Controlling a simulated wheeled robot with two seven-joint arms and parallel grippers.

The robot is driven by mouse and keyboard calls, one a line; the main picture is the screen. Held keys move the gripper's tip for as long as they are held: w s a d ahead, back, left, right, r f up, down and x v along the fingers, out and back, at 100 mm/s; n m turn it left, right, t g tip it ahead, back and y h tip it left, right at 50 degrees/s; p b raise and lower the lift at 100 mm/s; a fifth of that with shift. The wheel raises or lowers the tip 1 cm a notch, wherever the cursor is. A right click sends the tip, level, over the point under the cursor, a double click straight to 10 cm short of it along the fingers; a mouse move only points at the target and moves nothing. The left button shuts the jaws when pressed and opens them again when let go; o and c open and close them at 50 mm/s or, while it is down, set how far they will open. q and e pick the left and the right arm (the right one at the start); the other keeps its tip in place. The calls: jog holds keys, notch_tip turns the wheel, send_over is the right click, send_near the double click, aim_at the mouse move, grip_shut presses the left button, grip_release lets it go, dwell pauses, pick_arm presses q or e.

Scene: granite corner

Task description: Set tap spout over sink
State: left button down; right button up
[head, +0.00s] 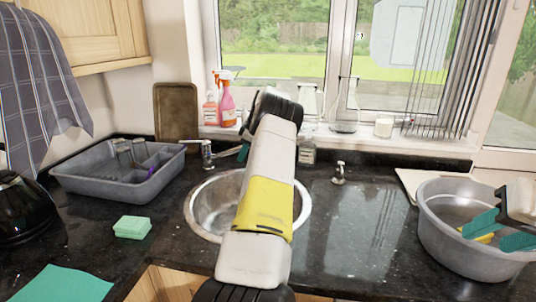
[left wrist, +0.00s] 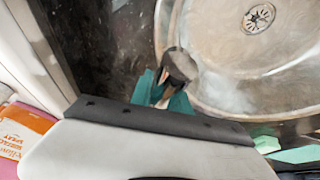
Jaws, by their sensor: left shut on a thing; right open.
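The metal tap (head: 207,153) stands behind the sink's left part, its spout reaching right toward my left gripper (head: 243,152). My left arm crosses over the sink and hides much of it. In the left wrist view, the left gripper's teal fingers (left wrist: 165,92) are shut on the spout (left wrist: 181,66), whose end appears at the sink's rim. The round steel sink (head: 203,208) also shows in the left wrist view (left wrist: 225,75), with its drain. My right gripper (head: 486,232) is open at the grey tub, around or beside a yellow item; I cannot tell which.
A grey dish tray (head: 95,188) stands left, with a green sponge (head: 132,227) in front. Spray bottles (head: 226,100) and glass flasks (head: 346,112) line the sill. A small metal fixture (head: 340,173) stands right of the sink. The grey tub (head: 450,252) is far right.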

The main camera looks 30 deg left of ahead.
dwell(0.4)
pick_arm(q)
jog(key=s+m+t, duration=0.2)
jog(key=s+m, duration=0.5)
jog(key=s, duration=0.3)
jog(key=shift+s+a+m+t+h, duration=0.2)
jog(key=shift+m+t+h, duration=0.1)
jog(key=shift+t, duration=0.1)
dwell(0.4)
jog(key=c, duration=1.3)
grip_release()
jog(key=shift+o, duration=0.2)
